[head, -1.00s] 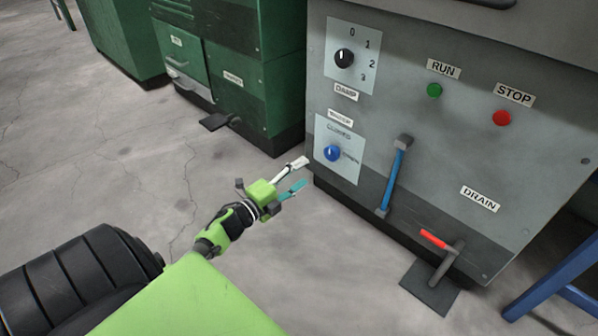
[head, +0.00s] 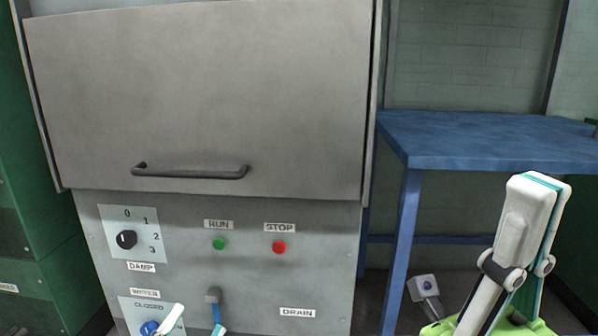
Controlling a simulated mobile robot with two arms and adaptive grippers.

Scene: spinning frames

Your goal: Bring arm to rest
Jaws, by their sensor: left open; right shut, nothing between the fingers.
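My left gripper (head: 195,322) is at the bottom edge of the head view, with only its white and teal fingertips showing. The fingertips are apart. They appear in front of the lower panel, between the blue valve knob (head: 150,328) and the blue lever (head: 216,312); I cannot tell whether they touch anything. My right gripper (head: 537,190) stands upright at the lower right, in front of the blue table. Its white and teal fingers are pressed together with nothing between them. Most of both arms is out of view.
A grey machine has a large front door (head: 210,90) with a dark handle (head: 189,172). Its panel carries a DAMP dial (head: 127,239), a green RUN button (head: 219,244) and a red STOP button (head: 279,247). A blue table (head: 480,140) stands at right; green cabinets (head: 30,200) are at left.

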